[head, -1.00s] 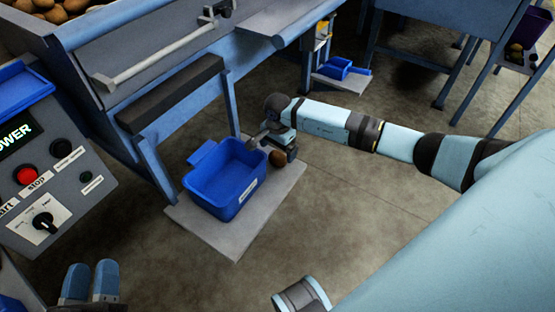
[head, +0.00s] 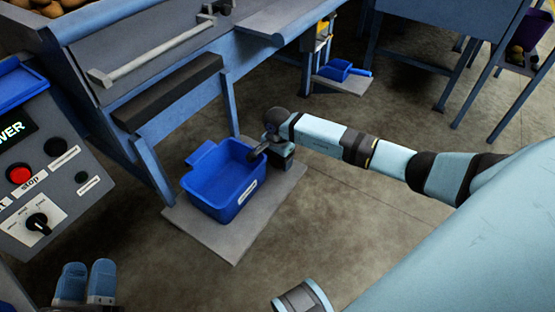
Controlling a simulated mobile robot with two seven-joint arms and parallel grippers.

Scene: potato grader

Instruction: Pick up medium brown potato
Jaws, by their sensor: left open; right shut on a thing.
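My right gripper (head: 268,152) is at the right rim of the blue bin (head: 205,195), low over the grey board. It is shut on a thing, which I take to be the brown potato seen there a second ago. The potato itself is now hidden by the gripper and wrist. The bin looks empty in the part I can see. My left gripper (head: 88,274) is at the bottom left of the head view, open and empty, far from the bin.
The bin stands on a grey board (head: 235,240) beside the blue legs of the grader (head: 160,120). A control panel (head: 45,180) with a red button is at left. A smaller blue bin (head: 336,69) stands farther back. Open floor lies to the right.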

